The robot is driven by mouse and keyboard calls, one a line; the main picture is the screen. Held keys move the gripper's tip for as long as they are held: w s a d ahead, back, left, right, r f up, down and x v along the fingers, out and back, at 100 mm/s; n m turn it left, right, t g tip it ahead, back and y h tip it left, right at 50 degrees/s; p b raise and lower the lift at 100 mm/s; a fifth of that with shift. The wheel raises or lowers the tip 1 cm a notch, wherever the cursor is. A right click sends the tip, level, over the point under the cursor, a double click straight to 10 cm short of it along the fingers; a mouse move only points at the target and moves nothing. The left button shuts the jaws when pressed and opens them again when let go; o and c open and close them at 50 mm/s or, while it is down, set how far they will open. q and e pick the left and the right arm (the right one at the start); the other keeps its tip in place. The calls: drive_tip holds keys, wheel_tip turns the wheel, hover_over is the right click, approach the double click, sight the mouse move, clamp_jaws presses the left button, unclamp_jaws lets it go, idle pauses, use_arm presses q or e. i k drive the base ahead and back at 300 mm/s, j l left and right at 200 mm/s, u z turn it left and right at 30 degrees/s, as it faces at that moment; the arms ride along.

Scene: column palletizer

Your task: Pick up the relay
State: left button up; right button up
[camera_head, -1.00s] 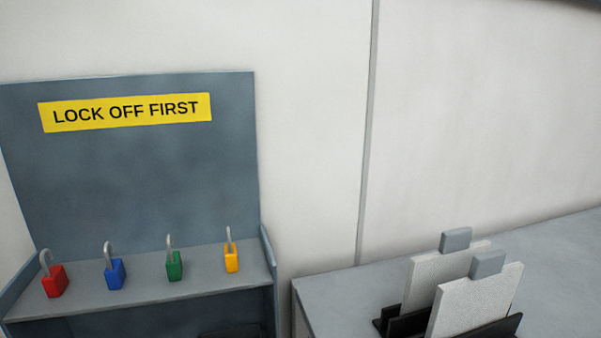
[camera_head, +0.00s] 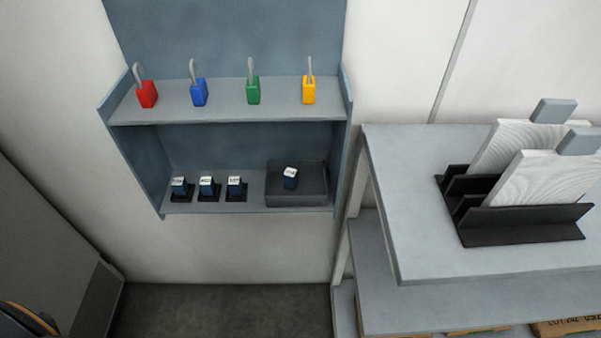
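Several small dark blue relays with white labelled tops are on the lower shelf of the wall cabinet. Three stand in a row in black sockets: the left one (camera_head: 179,188), the middle one (camera_head: 207,188) and the right one (camera_head: 235,188). Another relay (camera_head: 290,178) sits tilted on a dark grey tray (camera_head: 297,199) at the right end of that shelf. The label letters are too small to read surely. Neither of my grippers is in view.
Red (camera_head: 147,95), blue (camera_head: 199,93), green (camera_head: 253,91) and yellow (camera_head: 309,91) padlocks stand on the upper shelf (camera_head: 225,114). To the right, a grey bench (camera_head: 415,215) holds a black rack (camera_head: 520,225) with clipboards. Dark floor (camera_head: 220,310) below is clear.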

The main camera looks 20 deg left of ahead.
sight(235, 183)
drive_tip(key=u, duration=1.15)
